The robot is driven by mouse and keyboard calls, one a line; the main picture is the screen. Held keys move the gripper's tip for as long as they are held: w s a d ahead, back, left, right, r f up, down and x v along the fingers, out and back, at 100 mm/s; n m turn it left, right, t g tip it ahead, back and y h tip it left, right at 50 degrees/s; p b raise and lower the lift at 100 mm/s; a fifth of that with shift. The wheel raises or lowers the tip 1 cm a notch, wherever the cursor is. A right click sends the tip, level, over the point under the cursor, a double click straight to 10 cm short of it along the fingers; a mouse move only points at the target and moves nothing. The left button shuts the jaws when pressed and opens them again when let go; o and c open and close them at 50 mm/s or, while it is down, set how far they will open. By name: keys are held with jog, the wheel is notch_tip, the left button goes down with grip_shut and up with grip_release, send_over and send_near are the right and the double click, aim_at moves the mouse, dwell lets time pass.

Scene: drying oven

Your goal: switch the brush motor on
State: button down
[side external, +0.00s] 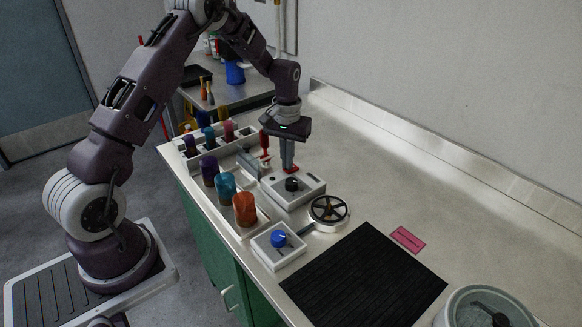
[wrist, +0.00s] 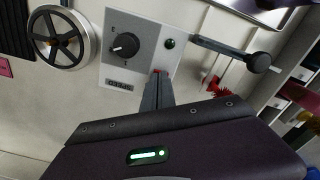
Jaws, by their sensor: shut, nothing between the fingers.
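A light grey control box with a black knob (side external: 291,184) stands on the bench; the knob also shows in the wrist view (wrist: 126,45). A dark green lamp (wrist: 169,43) sits on its panel; I cannot tell whether it is lit. The fingertips (wrist: 160,76) also show in the wrist view. A red brush (wrist: 214,86) is beside the box.
A white box with a blue knob (side external: 278,239) and a spoked wheel (side external: 328,209) stand in front. Coloured containers, including an orange one (side external: 245,209), line the left edge. A black mat (side external: 365,280), pink card (side external: 408,239) and round tub (side external: 452,312) lie right. The back right bench is clear.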

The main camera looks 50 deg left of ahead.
jog(key=shift+f, duration=0.3)
jog(key=shift+r, duration=3.55)
jog(key=s+d+r+m+t, duration=0.1)
jog(key=s+d+r, duration=0.4)
jog(key=r, duration=0.3)
jog(key=s+d+r+m+t, duration=0.1)
jog(key=s+d+r, duration=0.35)
jog(key=r, duration=0.25)
jog(key=s+d+r+m+t, duration=0.1)
jog(key=s+d+m, duration=0.1)
jog(key=s, duration=0.8)
jog(key=s+d+m+t, duration=0.2)
jog(key=s+d, duration=0.2)
jog(key=s, duration=0.6)
jog(key=shift+r+t, duration=0.3)
jog(key=shift+r, duration=0.1)
